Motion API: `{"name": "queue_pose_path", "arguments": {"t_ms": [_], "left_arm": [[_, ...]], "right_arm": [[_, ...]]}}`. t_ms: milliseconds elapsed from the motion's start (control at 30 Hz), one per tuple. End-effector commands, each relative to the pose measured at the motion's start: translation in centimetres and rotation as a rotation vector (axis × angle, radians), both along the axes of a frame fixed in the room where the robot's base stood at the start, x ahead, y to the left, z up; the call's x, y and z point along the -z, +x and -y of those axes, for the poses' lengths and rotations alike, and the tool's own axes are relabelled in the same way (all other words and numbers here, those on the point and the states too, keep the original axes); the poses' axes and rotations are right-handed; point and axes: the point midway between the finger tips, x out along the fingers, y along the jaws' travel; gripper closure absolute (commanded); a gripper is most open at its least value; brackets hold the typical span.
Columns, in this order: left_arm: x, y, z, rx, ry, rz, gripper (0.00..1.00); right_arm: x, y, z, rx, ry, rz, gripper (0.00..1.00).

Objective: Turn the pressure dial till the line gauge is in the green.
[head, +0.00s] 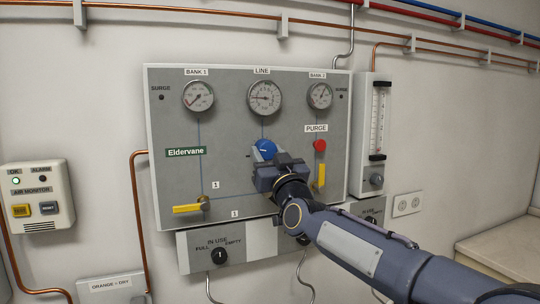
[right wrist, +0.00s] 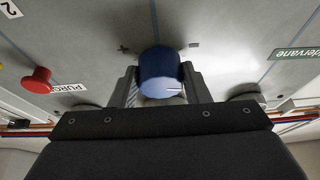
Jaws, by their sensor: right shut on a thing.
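The blue pressure dial (head: 264,147) sits on the grey panel below the line gauge. My right gripper (head: 268,156) is shut on it, hiding its lower part in the head view. In the right wrist view the dial (right wrist: 160,71) is between the two fingers of my gripper (right wrist: 160,85), with a white mark at its edge and plus and minus signs on the panel nearby. The line gauge (head: 264,97) is at the top middle of the panel. My left gripper is not in view.
The red purge button (head: 319,145) and a yellow lever (head: 321,175) are close to the right of my gripper. Another yellow lever (head: 188,208) is at the lower left of the panel (head: 165,120). A flow meter (head: 379,118) stands at the right.

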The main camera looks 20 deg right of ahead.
Motion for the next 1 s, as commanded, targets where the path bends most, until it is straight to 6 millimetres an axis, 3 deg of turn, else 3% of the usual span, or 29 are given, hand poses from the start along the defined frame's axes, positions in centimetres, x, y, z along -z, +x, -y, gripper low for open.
{"name": "queue_pose_path", "arguments": {"t_ms": [467, 1000], "left_arm": [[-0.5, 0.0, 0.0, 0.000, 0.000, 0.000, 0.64], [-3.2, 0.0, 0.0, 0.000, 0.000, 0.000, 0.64]], "right_arm": [[-0.1, 0.0, 0.0, 0.001, 0.097, 0.005, 0.81], [-0.4, 0.0, -0.3, 0.005, 0.567, 0.033, 0.81]]}}
